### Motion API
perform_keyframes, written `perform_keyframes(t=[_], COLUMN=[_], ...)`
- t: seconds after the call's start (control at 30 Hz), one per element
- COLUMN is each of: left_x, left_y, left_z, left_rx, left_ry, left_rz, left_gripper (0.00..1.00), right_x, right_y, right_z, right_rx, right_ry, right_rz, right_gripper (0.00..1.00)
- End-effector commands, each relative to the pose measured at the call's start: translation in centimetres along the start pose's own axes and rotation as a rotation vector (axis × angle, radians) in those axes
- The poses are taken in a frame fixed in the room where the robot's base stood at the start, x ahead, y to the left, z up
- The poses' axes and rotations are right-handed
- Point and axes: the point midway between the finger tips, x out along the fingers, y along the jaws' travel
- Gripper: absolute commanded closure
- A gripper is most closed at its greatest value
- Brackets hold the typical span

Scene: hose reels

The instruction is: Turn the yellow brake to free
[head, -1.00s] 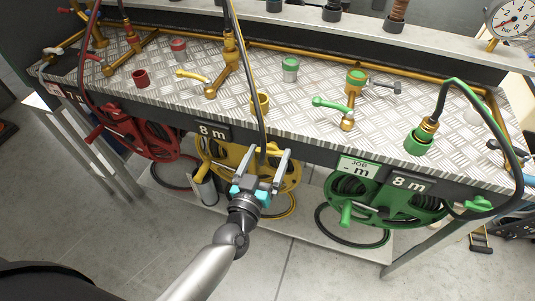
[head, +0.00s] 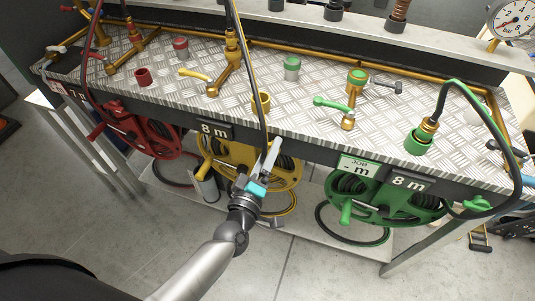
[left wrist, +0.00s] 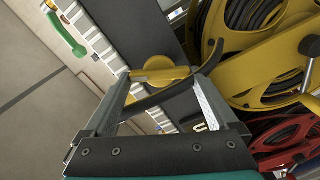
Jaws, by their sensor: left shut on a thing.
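The yellow hose reel (head: 284,182) hangs under the bench front, right of its "8 m" label (head: 215,131). My left gripper (head: 271,152) is at the bench's front edge, in front of the reel's upper right part, turned so its fingers overlap in the head view. In the left wrist view the yellow brake (left wrist: 155,75), a lever with a round hub, lies across between the fingertips, and the gripper is shut on it. The gripper hides the brake in the head view. Its exact setting cannot be read. My right gripper is not in view.
The red reel (head: 146,136) hangs to the left and the green reel (head: 375,199) to the right. A dark hose (head: 258,85) comes down just behind my gripper. Yellow, red and green valve fittings stand on the bench top (head: 320,122).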

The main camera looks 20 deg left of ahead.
Motion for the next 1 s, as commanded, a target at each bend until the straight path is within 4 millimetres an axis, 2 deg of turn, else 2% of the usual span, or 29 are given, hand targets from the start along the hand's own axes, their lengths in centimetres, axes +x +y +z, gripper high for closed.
perform_keyframes(t=[0.2, 0.5, 1.0], left_x=[-0.1, -0.1, -0.1], left_y=[-0.2, -0.3, -0.3], left_z=[0.1, 0.1, 0.2], left_rx=[-0.191, -0.379, -0.473], left_ry=[-0.003, -0.003, -0.003], left_rz=[-0.001, -0.002, -0.003], left_gripper=[0.63, 0.63, 0.63], right_x=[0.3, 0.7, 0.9], right_y=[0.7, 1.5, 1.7], right_z=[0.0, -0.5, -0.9], right_rx=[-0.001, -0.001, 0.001], right_ry=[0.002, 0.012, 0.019], right_rz=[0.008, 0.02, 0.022], right_gripper=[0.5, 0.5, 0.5])
